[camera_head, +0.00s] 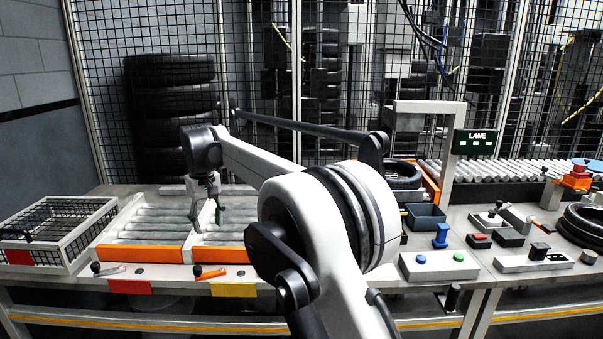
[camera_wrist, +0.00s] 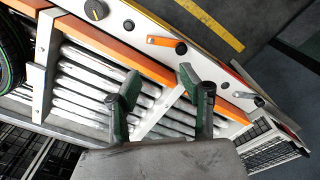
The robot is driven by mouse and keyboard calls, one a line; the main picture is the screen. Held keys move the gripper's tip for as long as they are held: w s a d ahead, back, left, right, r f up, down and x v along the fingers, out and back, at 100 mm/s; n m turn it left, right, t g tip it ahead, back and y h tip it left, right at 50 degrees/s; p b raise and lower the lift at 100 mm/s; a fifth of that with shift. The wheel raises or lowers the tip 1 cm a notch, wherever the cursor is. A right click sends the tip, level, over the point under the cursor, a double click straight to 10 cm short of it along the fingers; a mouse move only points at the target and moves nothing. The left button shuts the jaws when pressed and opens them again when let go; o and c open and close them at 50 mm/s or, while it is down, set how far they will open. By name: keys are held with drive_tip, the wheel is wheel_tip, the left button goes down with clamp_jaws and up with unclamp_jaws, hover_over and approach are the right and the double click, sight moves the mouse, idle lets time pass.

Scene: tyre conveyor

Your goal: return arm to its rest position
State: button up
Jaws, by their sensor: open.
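My arm extends from the lower middle of the head view toward the left, with its wrist hanging down. My gripper (camera_head: 207,220) is open and points down near the divider between two roller lanes. In the wrist view my gripper (camera_wrist: 160,80) shows two spread, green-edged fingers with nothing between them. The left roller lane (camera_head: 150,222) and the right roller lane (camera_head: 228,222) have orange front edges. My arm hides part of the right lane. A tyre with a green stripe (camera_wrist: 10,55) shows at the left edge of the wrist view, apart from the fingers.
A wire basket (camera_head: 62,230) stands left of the lanes. An orange-handled lever (camera_head: 210,273) is at the front edge. A button box (camera_head: 438,266), a grey-blue bin (camera_head: 426,216) and a tyre (camera_head: 582,222) are on the right. A LANE sign (camera_head: 475,142) and mesh fence stand behind.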

drive_tip(key=s+d+r+m+t, duration=0.1)
drive_tip(key=s+d+r, duration=0.1)
drive_tip(key=d+r, duration=0.45)
drive_tip(key=s+d+r+m+t, duration=0.1)
drive_tip(key=s+d+r, duration=0.15)
drive_tip(key=d, duration=0.75)
drive_tip(key=s+d+r+m+t, duration=0.1)
drive_tip(key=s+d+r, duration=0.1)
drive_tip(key=s+d, duration=0.35)
drive_tip(key=s+d+r+m, duration=0.1)
drive_tip(key=s+d, duration=0.2)
drive_tip(key=d, duration=0.6)
drive_tip(key=s+d+f+m+t, duration=0.2)
drive_tip(key=s+d+f, duration=0.4)
drive_tip(key=s, duration=0.6)
drive_tip(key=s+d+f+m+t, duration=0.1)
drive_tip(key=s+d+f+m, duration=0.1)
drive_tip(key=s+d+f, duration=0.4)
drive_tip(key=s+d, duration=0.5)
drive_tip(key=s, duration=0.1)
drive_tip(key=shift+s+m+t, duration=0.2)
drive_tip(key=shift+m+t, duration=0.2)
